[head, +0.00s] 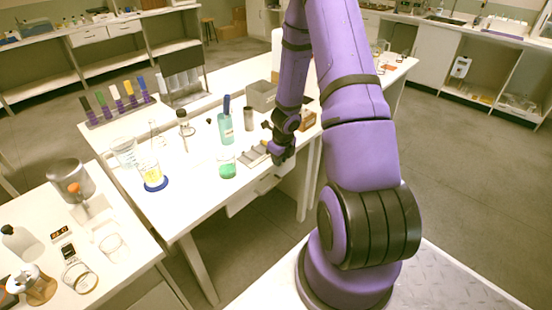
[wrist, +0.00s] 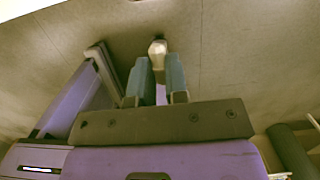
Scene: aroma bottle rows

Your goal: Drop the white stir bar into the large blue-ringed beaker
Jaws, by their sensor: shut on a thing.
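The white stir bar (wrist: 158,47) shows in the wrist view between the tips of my gripper's two blue-grey fingers, with its end sticking out past them. My gripper (wrist: 160,75) is shut on it, and grey floor shows behind. In the head view my gripper (head: 281,158) hangs at the front edge of the white bench, right of the small tray; the stir bar cannot be made out there. A clear glass vessel with a blue ring at its base (head: 154,184), seemingly the large blue-ringed beaker, stands on the bench's left part, well left of my gripper.
A small beaker with green liquid (head: 227,170) and a tall blue-green bottle (head: 225,127) stand between my gripper and the ringed vessel. A flat tray (head: 254,156) lies beside my gripper. Another clear beaker (head: 124,152) stands farther left. A grey bin (head: 261,95) is behind.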

